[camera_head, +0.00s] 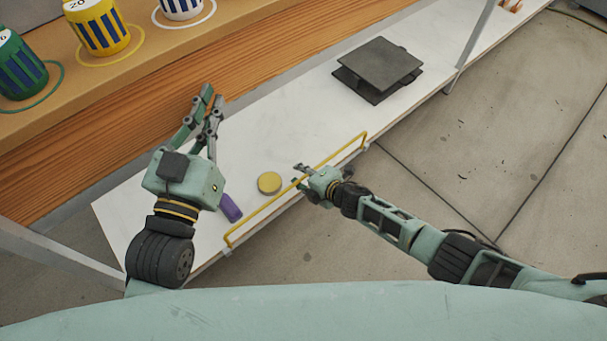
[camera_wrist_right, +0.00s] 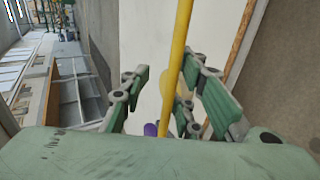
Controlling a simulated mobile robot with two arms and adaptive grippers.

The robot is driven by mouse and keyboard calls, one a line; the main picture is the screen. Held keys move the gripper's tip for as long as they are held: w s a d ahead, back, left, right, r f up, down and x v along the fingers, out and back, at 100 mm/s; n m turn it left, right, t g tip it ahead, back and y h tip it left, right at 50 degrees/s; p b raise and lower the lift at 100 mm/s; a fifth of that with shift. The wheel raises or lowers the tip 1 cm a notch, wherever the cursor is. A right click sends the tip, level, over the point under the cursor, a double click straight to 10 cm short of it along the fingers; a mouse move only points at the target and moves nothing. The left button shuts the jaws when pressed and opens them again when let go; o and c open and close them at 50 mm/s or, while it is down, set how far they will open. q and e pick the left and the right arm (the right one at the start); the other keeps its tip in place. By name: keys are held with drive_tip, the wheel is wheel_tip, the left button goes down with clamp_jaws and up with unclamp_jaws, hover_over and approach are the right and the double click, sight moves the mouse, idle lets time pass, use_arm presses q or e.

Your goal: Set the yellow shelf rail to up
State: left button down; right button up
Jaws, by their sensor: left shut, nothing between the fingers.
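The yellow shelf rail (camera_head: 266,208) is a thin bent rod along the front edge of the white shelf (camera_head: 318,115). I cannot tell whether it stands up or lies lowered. My right gripper (camera_head: 299,173) is at the middle of the rail. My left gripper (camera_head: 212,98) is shut and empty above the back left of the shelf, away from the rail.
A yellow round disc (camera_head: 269,182) and a purple object (camera_head: 230,208) are on the shelf near the rail. A dark grey press-like block (camera_head: 378,68) stands further right. Several striped cups, one yellow (camera_head: 97,28), stand on the wooden ledge behind. The shelf's middle is clear.

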drive_tip(key=shift+s+d+f, duration=0.1)
drive_tip(key=shift+d+f, duration=0.05)
drive_tip(key=shift+f, duration=0.05)
drive_tip(key=shift+d, duration=0.1)
drive_tip(key=shift+s+d+r, duration=0.15)
drive_tip(key=shift+s, duration=0.05)
drive_tip(key=v, duration=1.1)
drive_tip(key=shift+s, duration=0.15)
drive_tip(key=shift+r, duration=0.1)
